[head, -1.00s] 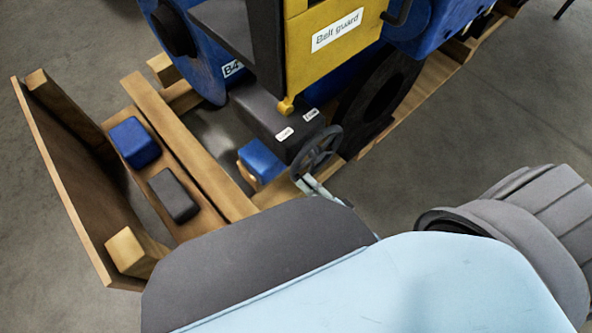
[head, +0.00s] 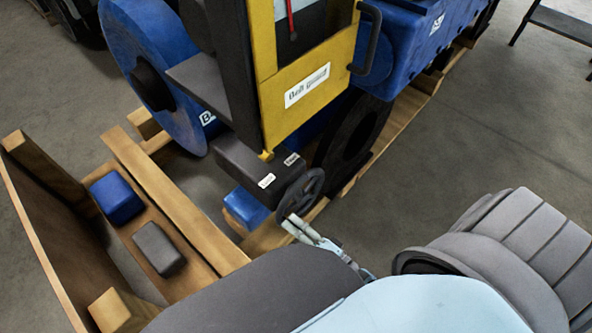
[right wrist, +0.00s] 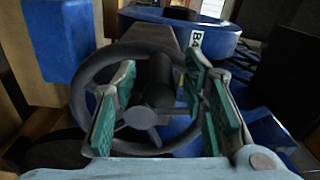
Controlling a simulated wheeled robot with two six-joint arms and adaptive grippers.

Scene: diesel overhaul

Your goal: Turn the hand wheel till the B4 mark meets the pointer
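The dark hand wheel (head: 301,196) stands at the end of a dark housing (head: 246,166). In the right wrist view the hand wheel (right wrist: 143,136) faces me, with spokes and a round hub. My right gripper (head: 292,222) is at the wheel. Its green-padded fingers (right wrist: 155,108) are apart, one over the left of the wheel, one at its right rim; contact is unclear. The B4 mark (head: 207,118) is a white label on a blue disc (head: 157,75), partly hidden in the head view. A yellow tip (head: 266,156) under the belt guard may be the pointer. My left gripper is out of view.
The yellow belt guard (head: 307,88) rises above the wheel. A wooden pallet frame (head: 160,190) carries a blue block (head: 117,198) and a grey block (head: 158,248) at left. A blue block (head: 245,208) sits beside the wheel. Open floor (head: 460,130) lies right.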

